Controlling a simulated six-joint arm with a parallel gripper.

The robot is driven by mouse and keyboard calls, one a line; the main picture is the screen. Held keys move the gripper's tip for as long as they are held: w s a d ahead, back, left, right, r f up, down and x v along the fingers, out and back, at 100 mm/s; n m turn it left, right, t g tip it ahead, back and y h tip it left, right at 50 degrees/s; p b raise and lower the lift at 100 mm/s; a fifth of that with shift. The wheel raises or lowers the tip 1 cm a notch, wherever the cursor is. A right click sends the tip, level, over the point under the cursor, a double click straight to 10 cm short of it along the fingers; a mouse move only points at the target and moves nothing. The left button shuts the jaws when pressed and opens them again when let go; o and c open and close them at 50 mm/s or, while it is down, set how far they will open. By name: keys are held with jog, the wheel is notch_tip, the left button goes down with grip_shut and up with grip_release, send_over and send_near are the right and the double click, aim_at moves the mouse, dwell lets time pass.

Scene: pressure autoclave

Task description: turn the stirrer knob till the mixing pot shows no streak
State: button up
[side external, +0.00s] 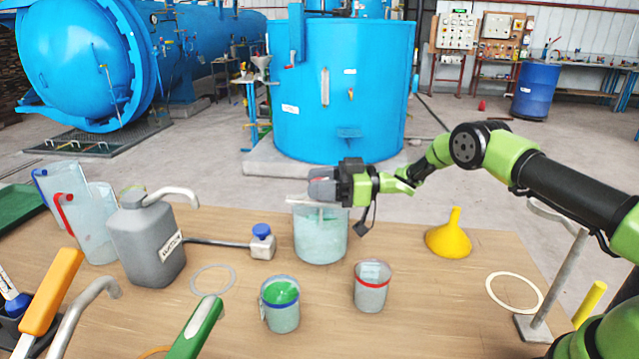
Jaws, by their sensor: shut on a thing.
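The mixing pot (320,245) is a clear round vessel with pale teal, slightly mottled contents, standing upright mid-table. A pale flat bar (301,202) lies across its rim. My gripper (318,189) is above the pot, reaching in from the right, with its fingers shut on the stirrer knob over the bar. The knob is mostly hidden between the fingers.
A green-topped cup (281,312) and a red-banded cup (371,293) stand in front of the pot. A grey jug (147,245) and blue-capped block (262,245) are left. A yellow funnel (449,240) and metal stand (550,290) are right. Orange (52,290) and green (196,328) handles jut up in front.

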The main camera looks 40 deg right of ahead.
jog(key=shift+n+g+y, duration=0.7)
jog(key=shift+n+g, duration=0.2)
jog(key=shift+g, duration=0.3)
jog(key=o, duration=0.9)
jog(key=v, duration=1)
jog(key=shift+r, duration=0.1)
jog(key=shift+a, duration=0.1)
